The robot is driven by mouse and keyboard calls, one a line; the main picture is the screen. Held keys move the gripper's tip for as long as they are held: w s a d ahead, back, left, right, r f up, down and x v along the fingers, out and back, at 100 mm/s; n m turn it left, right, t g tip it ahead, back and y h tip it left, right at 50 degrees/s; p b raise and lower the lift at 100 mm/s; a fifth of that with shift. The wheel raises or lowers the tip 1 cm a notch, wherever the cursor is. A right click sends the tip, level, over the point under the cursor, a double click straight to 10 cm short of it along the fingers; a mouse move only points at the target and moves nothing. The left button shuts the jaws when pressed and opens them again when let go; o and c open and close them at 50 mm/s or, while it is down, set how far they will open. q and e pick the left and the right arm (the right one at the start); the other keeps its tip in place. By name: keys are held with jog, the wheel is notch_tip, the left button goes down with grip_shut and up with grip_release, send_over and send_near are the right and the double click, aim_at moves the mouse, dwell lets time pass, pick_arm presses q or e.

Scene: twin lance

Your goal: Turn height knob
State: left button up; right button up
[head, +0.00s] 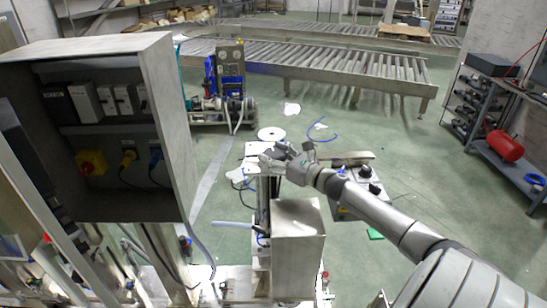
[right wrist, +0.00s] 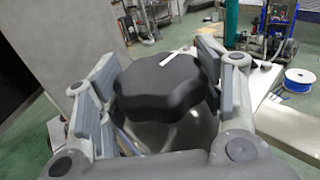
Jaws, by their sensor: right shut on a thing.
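The height knob (right wrist: 165,88) is a dark, lobed knob in the middle of the right wrist view. My right gripper (right wrist: 160,75) has its two padded fingers on either side of the knob and is shut on it. In the head view my right gripper (head: 283,155) is at the top of the lance stand, its arm reaching in from the lower right. The knob is too small and covered to make out clearly there. My left gripper does not show in either view.
An open grey control cabinet (head: 165,110) with breakers and plugs stands at the left. A metal box (head: 298,250) stands below my right gripper. A control box with black knobs (head: 365,190) sits just right of the gripper. Roller conveyors (head: 340,68) cross the back.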

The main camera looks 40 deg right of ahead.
jog(key=shift+y, duration=0.4)
jog(key=o, duration=1)
jog(key=shift+w, duration=0.1)
jog(key=shift+s+d, duration=0.35)
jog(key=shift+s, duration=1.65)
jog(key=shift+s+d, duration=0.35)
jog(key=shift+s, duration=1.6)
jog(key=shift+s+d, duration=0.35)
jog(key=shift+s, duration=1.65)
jog(key=shift+f, duration=0.1)
